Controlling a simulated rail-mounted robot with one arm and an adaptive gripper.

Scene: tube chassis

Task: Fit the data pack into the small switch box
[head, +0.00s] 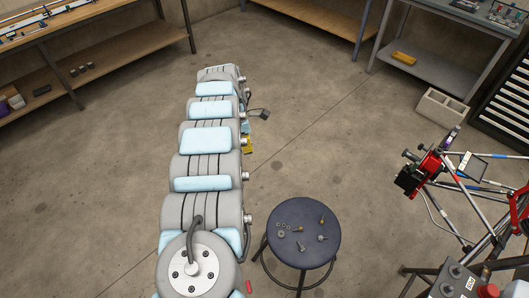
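My arm, grey with light blue pads, stretches from the bottom centre up the middle of the head view. Its far end hides whatever lies beyond it, and no gripper fingers show. I cannot pick out the data pack with certainty. I cannot tell which part is the small switch box. A grey panel with dark knobs and a red button (455,284) shows at the bottom right. A red and black unit (412,179) sits on the tube chassis (480,205) at the right.
A round dark blue stool (300,250) holds several small metal parts, right of my arm. A concrete block (441,106) lies on the floor at the upper right. Workbenches (128,36) line the back. The floor left of my arm is clear.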

